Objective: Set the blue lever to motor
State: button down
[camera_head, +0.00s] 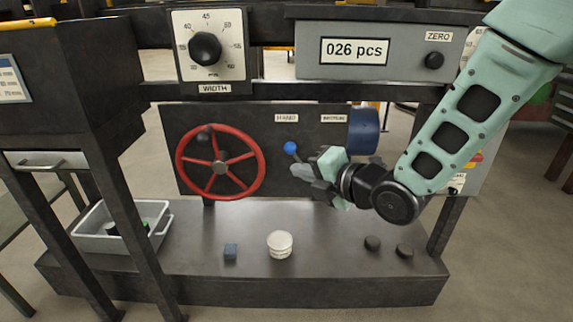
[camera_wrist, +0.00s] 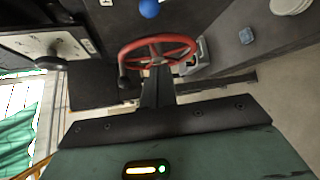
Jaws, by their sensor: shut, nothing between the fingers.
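The blue lever shows its round blue knob (camera_head: 290,148) on the dark panel, with a short stem running down to the right behind my gripper. The knob is below the HAND label (camera_head: 286,118), left of the MOTOR label (camera_head: 333,118). The lever's pivot is hidden. My gripper (camera_head: 298,171) is shut and empty, pointing left, just below the knob in the picture. I cannot tell whether it touches the stem.
Below, the shelf (camera_head: 190,250) holds a grey bin (camera_head: 92,235), a blue cube (camera_head: 231,252), a white round stack (camera_head: 280,245) and dark pucks (camera_head: 372,243).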

aim_at(300, 162)
jog(key=b+x, duration=0.2)
jog(key=x, duration=0.8)
jog(key=shift+w+a+f, duration=0.1)
jog(key=shift+w+a, duration=0.05)
jog(key=shift+w+d+r+b, duration=0.1)
jog(key=shift+w+d+r, duration=0.2)
jog(key=shift+d, duration=0.3)
jog(key=shift+w+d+r+b, duration=0.1)
jog(key=shift+w+d+r, duration=0.15)
jog(key=shift+d, duration=0.35)
jog(key=shift+w+d+r+b, duration=0.1)
jog(key=shift+w+d+r, duration=0.2)
jog(key=shift+d, duration=0.25)
jog(key=shift+d, duration=0.15)
